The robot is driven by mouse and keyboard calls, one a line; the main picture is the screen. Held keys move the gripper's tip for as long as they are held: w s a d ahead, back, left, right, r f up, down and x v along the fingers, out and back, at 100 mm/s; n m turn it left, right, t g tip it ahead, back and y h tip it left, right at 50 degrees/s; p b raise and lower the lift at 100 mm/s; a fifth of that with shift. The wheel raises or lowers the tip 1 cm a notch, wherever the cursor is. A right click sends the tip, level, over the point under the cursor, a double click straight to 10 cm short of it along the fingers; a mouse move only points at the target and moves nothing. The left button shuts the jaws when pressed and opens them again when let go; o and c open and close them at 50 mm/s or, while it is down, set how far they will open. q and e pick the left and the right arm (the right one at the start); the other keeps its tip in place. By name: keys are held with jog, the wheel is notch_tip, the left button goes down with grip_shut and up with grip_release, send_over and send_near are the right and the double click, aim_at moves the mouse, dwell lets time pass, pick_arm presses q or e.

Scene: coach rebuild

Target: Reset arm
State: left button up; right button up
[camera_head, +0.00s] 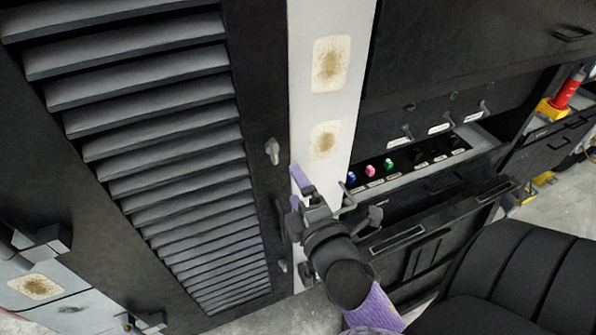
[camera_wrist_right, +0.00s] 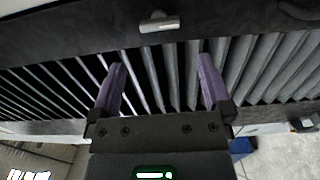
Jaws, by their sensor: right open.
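My right gripper (camera_head: 298,187) reaches up from the lower middle of the head view. It is in front of the edge of a black louvred door and a pale post. Its purple fingers are apart. In the right wrist view the gripper (camera_wrist_right: 160,78) is open, with nothing between its fingers but the louvre slats (camera_wrist_right: 175,88) behind. A small grey latch (camera_wrist_right: 159,24) shows above the fingertips there. I cannot tell whether the fingers touch anything. My left gripper is not in view.
The louvred door (camera_head: 150,110) fills the left. The pale post (camera_head: 327,105) has two stained patches. Right of it is a black cabinet (camera_head: 460,60) with a shelf of coloured knobs (camera_head: 370,171). A black padded seat (camera_head: 520,275) stands at lower right. A red cylinder (camera_head: 567,92) stands farther right.

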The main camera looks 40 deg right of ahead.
jog(key=shift+s, duration=0.1)
dwell(0.3)
jog(key=s+a+f+m+g+y, duration=0.2)
jog(key=s+a+f+m+g, duration=0.25)
jog(key=s+m+g, duration=0.2)
jog(key=s+a+f+m+g+y, duration=0.3)
jog(key=s+f+m+g, duration=0.3)
jog(key=m+g, duration=0.1)
notch_tip(320, 180, down, 33)
jog(key=s+g+b, duration=0.2)
jog(key=b, duration=1.2)
jog(key=s+d+f+b, duration=0.1)
jog(key=s+f+b, duration=0.4)
jog(key=f, duration=0.5)
jog(key=s+d+f+n+g+b, duration=0.1)
jog(key=s+d+f+b, duration=0.1)
jog(key=s+f+b, duration=0.4)
jog(key=s+f, duration=0.3)
jog(key=f, duration=0.2)
jog(key=shift+f+h, duration=0.2)
jog(key=shift+h, duration=0.2)
